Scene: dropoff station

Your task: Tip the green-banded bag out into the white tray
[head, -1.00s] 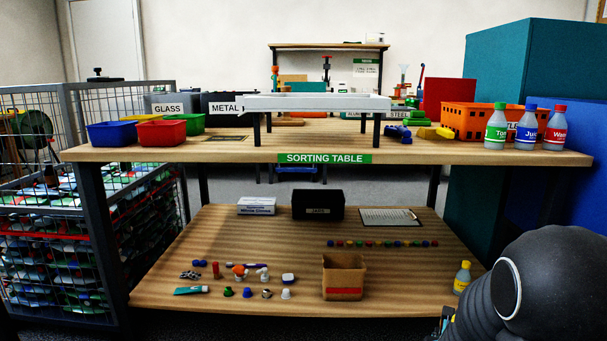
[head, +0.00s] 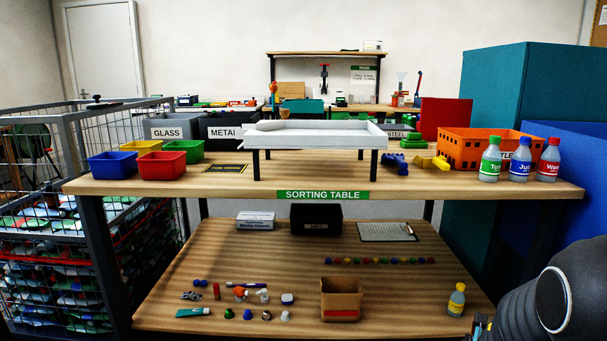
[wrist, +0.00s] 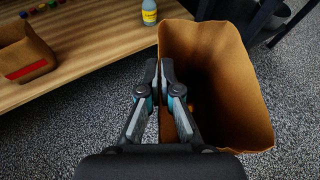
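In the wrist view my gripper (wrist: 160,72) is closed on the side wall of an open-topped brown paper bag (wrist: 240,75). The bag hangs over the grey floor, beside the table's lower shelf. Its inside is dark, so I cannot make out the contents, and no band shows on the sides I see. In the head view only my arm shows at the lower right; the bag is out of that view. The white tray (head: 325,142) stands on dark legs on the upper sorting table (head: 230,185).
A red-banded brown bag (head: 341,299) stands on the lower shelf (head: 230,260), with small items beside it and a yellow bottle (head: 456,300) to its right. Coloured bins (head: 163,168) are left of the tray; an orange crate (head: 455,150) and several bottles (head: 519,160) are right.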

